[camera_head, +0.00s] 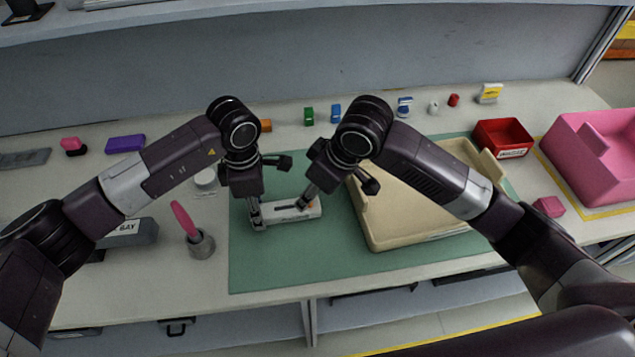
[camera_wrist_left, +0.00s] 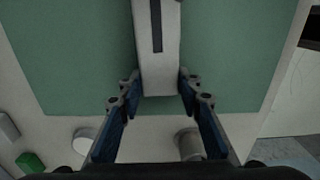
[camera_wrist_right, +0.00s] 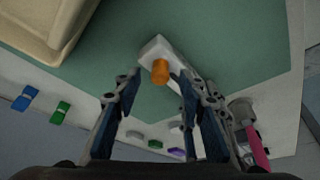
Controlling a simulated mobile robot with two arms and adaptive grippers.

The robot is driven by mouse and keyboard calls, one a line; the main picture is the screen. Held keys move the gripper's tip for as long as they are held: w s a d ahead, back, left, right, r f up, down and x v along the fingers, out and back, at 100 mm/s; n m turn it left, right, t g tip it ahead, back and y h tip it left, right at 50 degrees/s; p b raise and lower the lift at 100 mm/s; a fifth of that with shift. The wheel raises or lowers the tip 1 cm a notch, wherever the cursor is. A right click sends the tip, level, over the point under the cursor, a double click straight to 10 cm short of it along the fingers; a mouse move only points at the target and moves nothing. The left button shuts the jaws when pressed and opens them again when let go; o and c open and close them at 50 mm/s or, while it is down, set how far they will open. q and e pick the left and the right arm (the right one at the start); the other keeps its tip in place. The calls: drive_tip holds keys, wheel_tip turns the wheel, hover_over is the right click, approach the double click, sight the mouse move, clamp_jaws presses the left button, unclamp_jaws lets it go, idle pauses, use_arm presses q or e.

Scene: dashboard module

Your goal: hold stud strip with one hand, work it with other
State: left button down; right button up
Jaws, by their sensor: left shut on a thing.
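The stud strip (camera_head: 285,217) is a white bar lying on the green mat (camera_head: 262,270). A dark slot runs along its top in the left wrist view (camera_wrist_left: 157,65). My left gripper (camera_head: 257,222) is shut on the strip's left end, one finger on each side. An orange stud (camera_wrist_right: 160,72) stands up from the strip near its other end in the right wrist view. My right gripper (camera_head: 303,203) is above that end, with its fingers (camera_wrist_right: 160,82) apart and pointing down at the stud. Whether they touch it, I cannot tell.
A beige tray (camera_head: 415,240) stands close to the right of the strip. A grey cup (camera_head: 201,245) with a pink-handled tool is at the left. A red bin (camera_head: 503,138) and a pink bin (camera_head: 600,150) are farther right. The mat's front is clear.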

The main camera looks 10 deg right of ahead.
drive_tip(key=shift+w+a+f, duration=0.15)
drive_tip(key=shift+f, duration=0.3)
clamp_jaws()
drive_tip(key=shift+r, duration=0.1)
drive_tip(key=shift+r, duration=3)
